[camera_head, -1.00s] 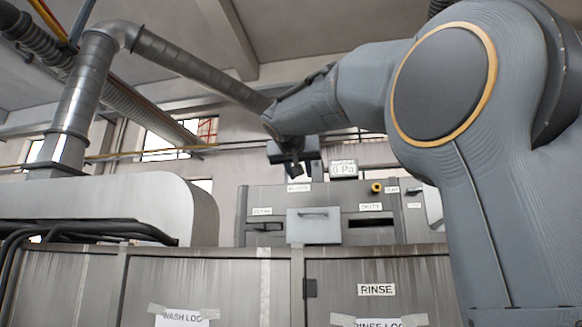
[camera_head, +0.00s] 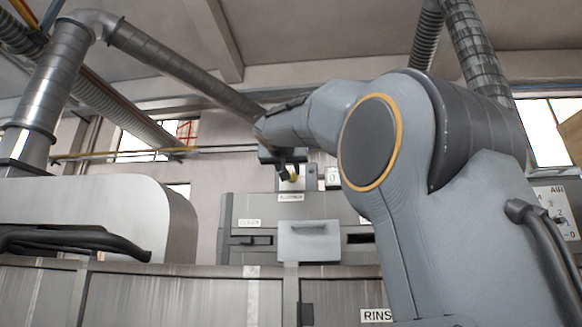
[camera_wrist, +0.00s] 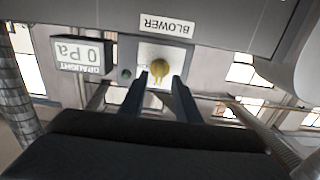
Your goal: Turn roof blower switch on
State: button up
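The blower switch is a yellow knob (camera_wrist: 159,72) on a pale plate (camera_wrist: 178,55), next to an upside-down BLOWER label (camera_wrist: 166,25) in the wrist view. My gripper (camera_wrist: 160,80) is open. Its two fingertips appear on either side of the knob, with a gap to each; I cannot tell how far short of the knob they are in depth. In the head view my gripper (camera_head: 284,172) is at the yellow knob (camera_head: 293,177), above the BLOWER label (camera_head: 290,197). The knob's exact setting is too small to read.
A draught display (camera_wrist: 82,53) reading 0 Pa stands beside the switch, with a small dark green round lamp (camera_wrist: 126,73) between them. Below the switch is a grey machine (camera_head: 262,208) with a light front box (camera_head: 309,241). A duct (camera_head: 180,68) runs above.

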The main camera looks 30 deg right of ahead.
aim_at(292, 176)
jog(key=shift+p+x, duration=0.4)
jog(key=shift+x, duration=0.7)
jog(key=shift+d, duration=0.1)
grip_shut()
